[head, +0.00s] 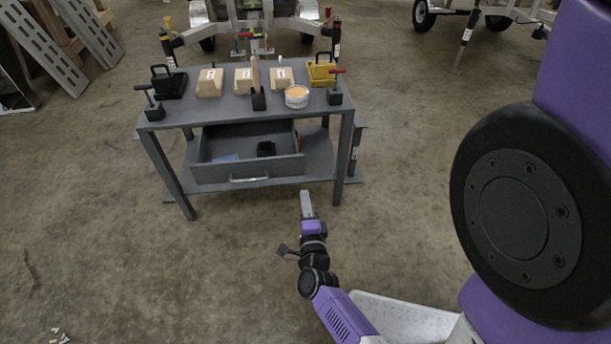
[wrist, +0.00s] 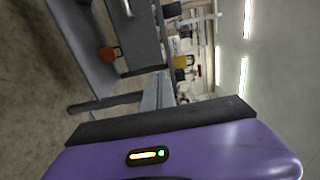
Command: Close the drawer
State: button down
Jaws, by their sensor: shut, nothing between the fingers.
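The grey drawer (head: 246,171) hangs pulled open under the top of the grey workbench (head: 200,117), with a silver bar handle (head: 249,179) on its front. Inside it lie a black item (head: 266,149) and a flat blue item (head: 226,157). My gripper (head: 306,196) is shut and empty. In the head view it is in front of the bench, to the right of and below the drawer front, apart from it. The wrist view is turned sideways; my gripper's fingers (wrist: 158,92) point toward the bench there.
On the benchtop stand a black toolbox (head: 169,82), a yellow toolbox (head: 321,72), cardboard boxes (head: 210,82), an open can (head: 297,97) and clamp-like tools. The bench's right front leg (head: 343,160) stands beside the drawer. The floor before the bench is clear. Trailers stand behind.

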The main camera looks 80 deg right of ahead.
aim_at(298, 158)
jog(key=x, duration=1.3)
jog(key=shift+w+d+b, duration=0.25)
jog(key=shift+d+b, duration=0.1)
jog(key=shift+d, duration=0.1)
jog(key=b+x, duration=0.8)
jog(key=x, duration=1)
jog(key=shift+w, duration=0.1)
jog(key=shift+w+d, duration=0.1)
jog(key=shift+d, duration=0.25)
jog(key=shift+w+d+r, duration=0.1)
jog(key=shift+d+r, duration=0.15)
